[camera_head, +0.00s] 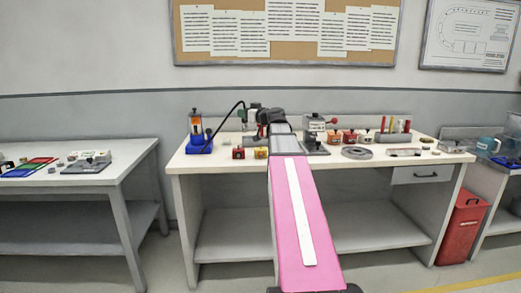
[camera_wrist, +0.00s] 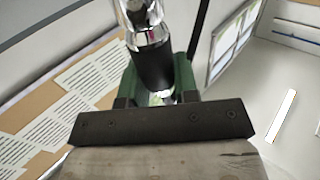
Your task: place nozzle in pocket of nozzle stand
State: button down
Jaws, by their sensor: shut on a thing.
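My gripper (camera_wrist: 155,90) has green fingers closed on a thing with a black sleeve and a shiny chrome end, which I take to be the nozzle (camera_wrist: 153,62). The nozzle points up and away in the wrist view, against the wall and notice board. In the head view my dark wrist and gripper (camera_head: 254,114) are above the back of the workbench, and the nozzle is too small to make out. A blue-based unit with an orange part (camera_head: 199,142) stands at the bench's left end; I cannot tell whether it is the nozzle stand. No pocket shows clearly.
The workbench (camera_head: 220,163) carries small red and yellow blocks (camera_head: 239,153), a grey press with a red knob (camera_head: 314,133), a grey ring (camera_head: 356,153) and a pen holder (camera_head: 394,135). A black hose (camera_head: 229,113) arches beside my wrist. My pink arm covers the bench's middle front.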

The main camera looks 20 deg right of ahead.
jog(key=shift+w+d+f, duration=1.1)
jog(key=shift+d+f, duration=0.55)
jog(key=shift+f, duration=0.1)
jog(key=shift+w+d+f, duration=1.05)
jog(key=shift+d+f, duration=0.55)
jog(key=shift+f, duration=0.2)
jog(key=shift+w+d+f, duration=1.1)
jog(key=shift+d+f, duration=0.55)
jog(key=shift+f, duration=0.1)
jog(key=shift+f, duration=0.15)
jog(key=c, duration=0.9)
grip_release()
jog(key=shift+o, duration=0.2)
